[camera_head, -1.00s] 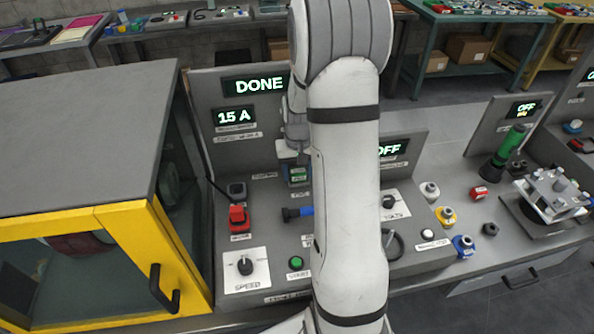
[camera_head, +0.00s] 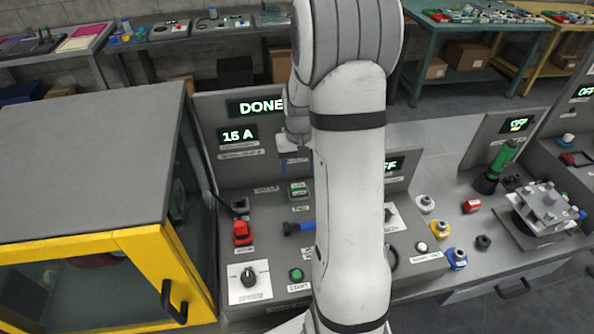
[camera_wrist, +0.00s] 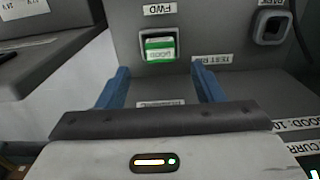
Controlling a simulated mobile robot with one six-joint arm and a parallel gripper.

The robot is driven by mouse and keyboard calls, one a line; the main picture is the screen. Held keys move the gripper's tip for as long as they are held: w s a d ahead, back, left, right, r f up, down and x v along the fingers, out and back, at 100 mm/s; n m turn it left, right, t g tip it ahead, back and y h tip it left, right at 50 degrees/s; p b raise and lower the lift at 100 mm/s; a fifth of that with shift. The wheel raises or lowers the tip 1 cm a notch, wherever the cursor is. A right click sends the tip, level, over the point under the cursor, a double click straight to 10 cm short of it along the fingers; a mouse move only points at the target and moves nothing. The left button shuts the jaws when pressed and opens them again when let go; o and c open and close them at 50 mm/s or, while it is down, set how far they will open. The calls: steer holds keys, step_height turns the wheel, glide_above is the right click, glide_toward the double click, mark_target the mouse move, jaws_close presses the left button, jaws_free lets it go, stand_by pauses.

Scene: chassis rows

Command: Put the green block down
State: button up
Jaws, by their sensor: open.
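In the head view my gripper is mostly hidden behind my arm.
A red switch (camera_head: 242,233), a black knob (camera_head: 249,276) and a green button (camera_head: 296,275) stand on the panel. A yellow-framed cabinet (camera_head: 140,245) stands at the left. In the wrist view a dark socket (camera_wrist: 271,28) is right of the block.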

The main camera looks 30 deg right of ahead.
steer(key=s+a+r+n+t+p, duration=0.1)
steer(key=s+a+r, duration=0.35)
steer(key=r, duration=0.35)
steer(key=s+a+r+n+t+p, duration=0.1)
steer(key=s+a+r, duration=0.35)
steer(key=r, duration=0.35)
steer(key=s+a+r+t, duration=0.1)
steer(key=s+a, duration=0.2)
steer(key=s, duration=0.2)
steer(key=s+a+r+n, duration=0.1)
steer(key=s+a+r, duration=0.1)
steer(key=s, duration=0.4)
steer(key=shift+a+r+t, duration=0.25)
steer(key=shift+a+t, duration=0.15)
steer(key=shift+a, duration=0.05)
step_height(320, 180, down, 5)
steer(key=b, duration=0.4)
steer(key=shift+r, duration=0.1)
